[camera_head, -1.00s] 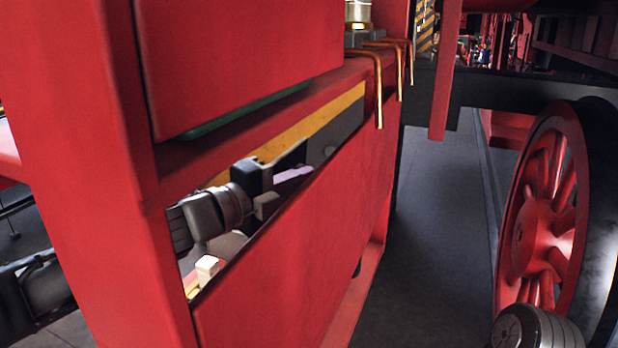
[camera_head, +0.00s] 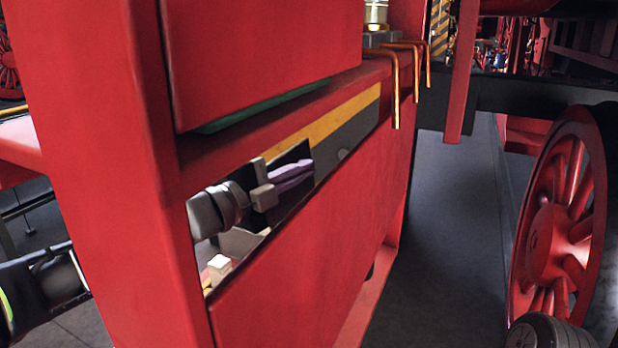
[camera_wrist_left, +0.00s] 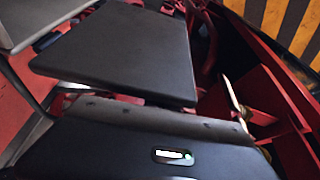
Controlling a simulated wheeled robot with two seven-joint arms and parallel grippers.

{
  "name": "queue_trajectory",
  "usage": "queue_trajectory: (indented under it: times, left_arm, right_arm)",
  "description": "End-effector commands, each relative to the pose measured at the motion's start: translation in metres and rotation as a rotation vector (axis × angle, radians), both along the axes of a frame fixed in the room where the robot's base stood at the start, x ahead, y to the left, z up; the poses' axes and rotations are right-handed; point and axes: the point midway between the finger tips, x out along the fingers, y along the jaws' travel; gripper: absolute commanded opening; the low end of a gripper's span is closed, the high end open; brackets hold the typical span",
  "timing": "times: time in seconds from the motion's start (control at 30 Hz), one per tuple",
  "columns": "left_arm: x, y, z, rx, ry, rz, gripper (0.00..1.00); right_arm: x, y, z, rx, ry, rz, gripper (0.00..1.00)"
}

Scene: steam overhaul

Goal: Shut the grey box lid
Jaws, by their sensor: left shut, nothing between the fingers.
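My left gripper (camera_head: 262,183) shows through the gap behind the red front panel, shut and empty, with its grey wrist to its left. A dark grey panel with a yellow stripe (camera_head: 350,138) stands behind it; I cannot tell whether this belongs to the grey box. A dark upright edge and a purple thing (camera_head: 292,174) show just right of the fingers. In the left wrist view a flat dark grey plate (camera_wrist_left: 125,50) lies ahead of the gripper's black housing (camera_wrist_left: 165,158); I cannot tell whether it is the lid. My right gripper is out of view.
The red front panel (camera_head: 310,225) and red post (camera_head: 95,150) hem in the left arm. Copper hooks (camera_head: 395,85) hang at the panel's upper right. A small pale block (camera_head: 219,266) sits low in the gap. A red spoked wheel (camera_head: 555,230) stands right, past bare floor.

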Motion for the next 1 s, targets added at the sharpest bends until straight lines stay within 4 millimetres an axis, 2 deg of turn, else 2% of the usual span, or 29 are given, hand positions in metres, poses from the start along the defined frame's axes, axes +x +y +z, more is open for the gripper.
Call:
queue_trajectory:
  times: [0.47,0.9,1.0]
  left_arm:
    - [0.021,0.049,-0.004,-0.408,0.170,0.003,0.00]
    - [0.037,0.091,-0.024,-0.791,0.327,0.002,0.00]
    - [0.041,0.098,-0.029,-0.820,0.338,0.002,0.00]
  right_arm:
    - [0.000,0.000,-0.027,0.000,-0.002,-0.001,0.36]
    - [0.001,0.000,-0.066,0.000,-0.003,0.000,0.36]
    - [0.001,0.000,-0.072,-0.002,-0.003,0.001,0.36]
